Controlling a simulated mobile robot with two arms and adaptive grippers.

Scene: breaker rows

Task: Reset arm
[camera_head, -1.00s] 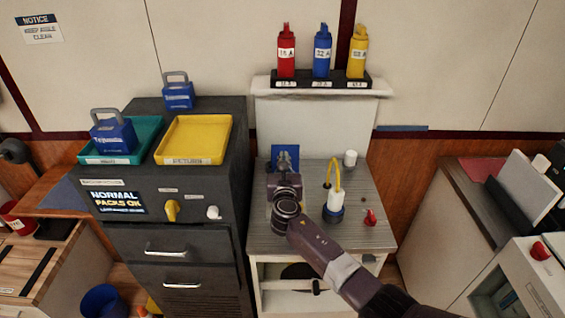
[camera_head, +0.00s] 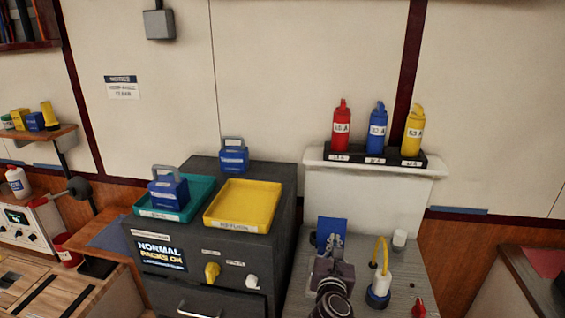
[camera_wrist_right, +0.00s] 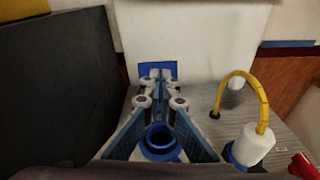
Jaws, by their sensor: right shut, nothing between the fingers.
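My right gripper (camera_head: 333,243) is over the grey worktop, in front of a small blue panel (camera_head: 331,226). It is shut and empty. In the right wrist view its fingers (camera_wrist_right: 158,76) meet ahead, with the blue panel (camera_wrist_right: 172,67) behind them. A blue ring-shaped part (camera_wrist_right: 160,143) shows between the finger bases. I cannot tell how far below the fingers it is. My left gripper is not in view.
The dark cabinet at left bears teal (camera_head: 141,210) and yellow (camera_head: 211,220) trays. Red (camera_head: 341,128), blue (camera_head: 377,130) and yellow (camera_head: 412,133) units stand above.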

